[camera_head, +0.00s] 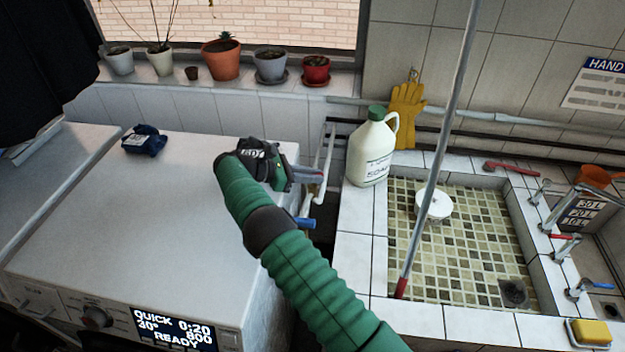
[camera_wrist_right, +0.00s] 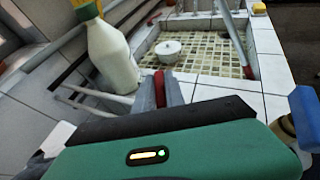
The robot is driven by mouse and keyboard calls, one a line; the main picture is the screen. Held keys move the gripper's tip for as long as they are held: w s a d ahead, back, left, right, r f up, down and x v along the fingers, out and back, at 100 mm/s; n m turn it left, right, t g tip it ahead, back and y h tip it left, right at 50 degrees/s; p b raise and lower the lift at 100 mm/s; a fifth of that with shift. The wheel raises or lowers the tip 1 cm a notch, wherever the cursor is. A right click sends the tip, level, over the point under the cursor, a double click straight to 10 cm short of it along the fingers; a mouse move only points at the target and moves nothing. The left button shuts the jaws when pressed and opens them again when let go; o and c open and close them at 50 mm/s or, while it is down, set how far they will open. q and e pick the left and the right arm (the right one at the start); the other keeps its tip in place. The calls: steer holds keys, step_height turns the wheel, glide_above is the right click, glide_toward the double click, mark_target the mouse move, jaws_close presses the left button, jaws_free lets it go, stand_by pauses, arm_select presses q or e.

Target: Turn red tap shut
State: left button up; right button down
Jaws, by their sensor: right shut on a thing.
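My right gripper (camera_head: 306,174) reaches over the right edge of the white washing machine toward the pipes by the wall. Its fingers are shut on a red tap handle (camera_wrist_right: 159,88), which shows as a narrow red strip between them in the right wrist view. In the head view the handle is mostly hidden by the fingers, beside a pale upright pipe (camera_head: 327,160). A blue tap handle (camera_head: 303,221) sits lower, below my gripper; it also shows at the right of the wrist view (camera_wrist_right: 304,104). My left gripper is in neither view.
A white soap jug (camera_head: 370,152) stands close right of my gripper, on the tiled sink rim (camera_head: 361,250). A long pole (camera_head: 436,150) leans in the basin. A dark blue item (camera_head: 145,140) lies on the washing machine (camera_head: 150,220). Potted plants (camera_head: 221,60) line the sill.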

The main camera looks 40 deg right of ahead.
steer(key=shift+f+m+g+b, duration=0.15)
steer(key=shift+m+g+b, duration=0.15)
stand_by(0.5)
steer(key=c, duration=1.4)
jaws_free()
steer(key=shift+w, duration=0.2)
